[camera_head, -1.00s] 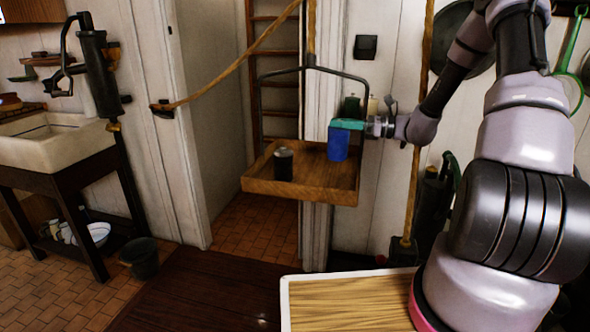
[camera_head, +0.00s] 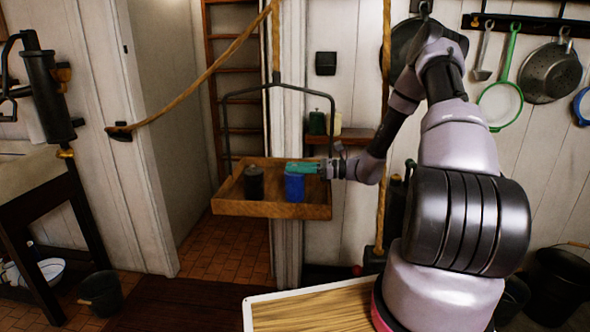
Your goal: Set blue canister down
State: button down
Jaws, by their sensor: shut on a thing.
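The blue canister (camera_head: 295,187) is upright at the right part of a hanging wooden tray (camera_head: 240,209). My gripper (camera_head: 302,168), with teal fingers, comes from the right and is shut on the canister's top. The canister's base looks to be at the tray floor, but the front rim hides it, so I cannot tell whether it touches. A dark canister (camera_head: 254,183) stands in the tray to the left of the blue one, with a small gap between them.
The tray hangs by a dark metal bail (camera_head: 333,112) from a rope (camera_head: 275,40). A small wall shelf (camera_head: 350,136) with a green canister (camera_head: 317,123) and a pale one (camera_head: 336,124) is behind my wrist. Another rope (camera_head: 386,60) hangs close by my arm. The tray's left end is free.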

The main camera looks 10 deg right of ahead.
jog(key=shift+f, duration=0.2)
jog(key=c, duration=0.7)
grip_release()
